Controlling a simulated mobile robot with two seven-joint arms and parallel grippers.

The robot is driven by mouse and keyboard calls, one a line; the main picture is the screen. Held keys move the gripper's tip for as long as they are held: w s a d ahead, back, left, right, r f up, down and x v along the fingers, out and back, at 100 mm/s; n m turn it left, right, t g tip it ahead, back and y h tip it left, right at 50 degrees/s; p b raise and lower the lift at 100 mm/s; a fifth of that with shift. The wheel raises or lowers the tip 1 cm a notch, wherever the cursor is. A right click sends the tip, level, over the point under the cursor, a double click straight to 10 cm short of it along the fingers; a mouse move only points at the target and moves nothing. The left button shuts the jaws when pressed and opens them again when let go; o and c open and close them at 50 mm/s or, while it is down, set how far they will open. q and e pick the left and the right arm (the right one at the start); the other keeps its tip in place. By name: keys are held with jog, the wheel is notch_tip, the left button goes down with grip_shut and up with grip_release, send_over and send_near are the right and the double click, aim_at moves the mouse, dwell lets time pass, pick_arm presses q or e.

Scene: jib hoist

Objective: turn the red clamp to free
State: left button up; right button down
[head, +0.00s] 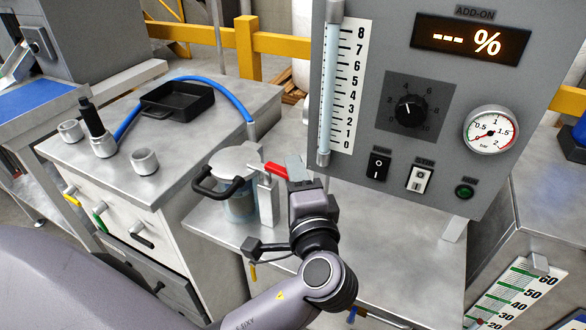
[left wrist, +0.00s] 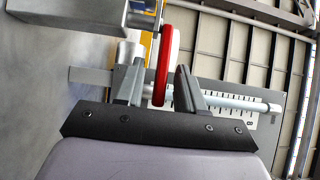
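The red clamp (head: 276,170) is a short red lever on a pale metal post (head: 267,202), beside a lidded clear vessel (head: 240,207) on the steel bench. My left gripper (head: 297,172) is just right of the lever in the head view. In the left wrist view, the red clamp (left wrist: 163,50) shows as a red bar between the two fingers of my left gripper (left wrist: 160,68). The fingers are apart, with a gap visible on each side of the bar. The head view hides most of the fingers. My right gripper is in neither view.
A grey control panel (head: 350,190) with a gauge (head: 491,130) and scale stands right behind my left gripper. The vessel has a black handle (head: 222,192) at left. A black tray (head: 177,101) and blue hose (head: 231,97) are on the left cabinet.

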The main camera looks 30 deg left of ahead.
pick_arm(q)
jog(key=shift+w+a, duration=0.1)
dwell(0.3)
grip_shut()
